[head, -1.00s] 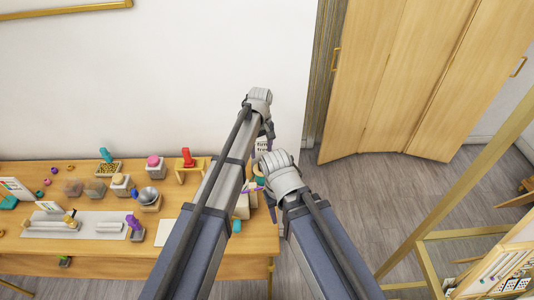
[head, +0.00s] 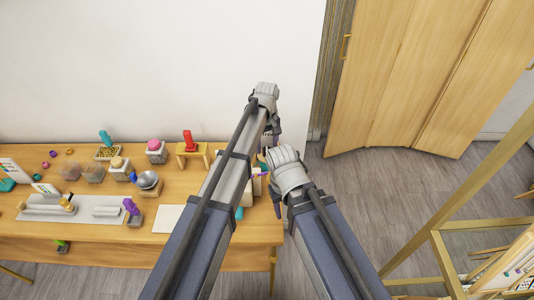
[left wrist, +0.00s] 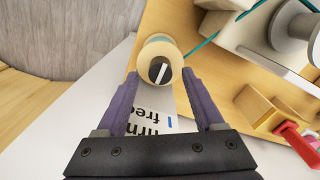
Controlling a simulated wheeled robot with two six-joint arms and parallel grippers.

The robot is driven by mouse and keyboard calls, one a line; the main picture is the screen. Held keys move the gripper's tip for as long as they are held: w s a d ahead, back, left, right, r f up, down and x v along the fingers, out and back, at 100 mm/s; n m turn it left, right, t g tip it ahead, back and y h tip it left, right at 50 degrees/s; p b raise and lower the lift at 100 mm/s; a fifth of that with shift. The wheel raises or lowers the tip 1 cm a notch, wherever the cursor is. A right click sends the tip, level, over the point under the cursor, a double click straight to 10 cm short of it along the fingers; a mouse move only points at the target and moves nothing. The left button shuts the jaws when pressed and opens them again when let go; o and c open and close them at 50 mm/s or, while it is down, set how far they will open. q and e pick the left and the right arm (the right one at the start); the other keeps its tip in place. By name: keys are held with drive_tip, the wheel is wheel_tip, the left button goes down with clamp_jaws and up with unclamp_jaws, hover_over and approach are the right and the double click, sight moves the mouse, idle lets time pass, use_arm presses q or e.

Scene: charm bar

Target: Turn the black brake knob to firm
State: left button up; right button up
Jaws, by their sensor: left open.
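The black brake knob (left wrist: 160,70) has a white line across its dark face and sits in a round cream-and-tan housing. In the left wrist view it lies between the tips of my left gripper (left wrist: 160,76), whose purple fingers are open on either side. I cannot tell whether they touch the housing. A white label (left wrist: 150,118) with black print, partly readable as "firm" and "free", and a blue mark lies below the knob. In the head view my left gripper (head: 275,133) is at the table's right end; the knob is hidden there. My right gripper's fingers (head: 276,205) are mostly hidden.
Open grey floor and a folding wooden door (head: 400,80) lie to the right.

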use_arm(q)
drive_tip(key=shift+f+b, duration=0.4)
drive_tip(key=shift+f, duration=0.45)
drive_tip(key=shift+r, duration=0.1)
clamp_jaws()
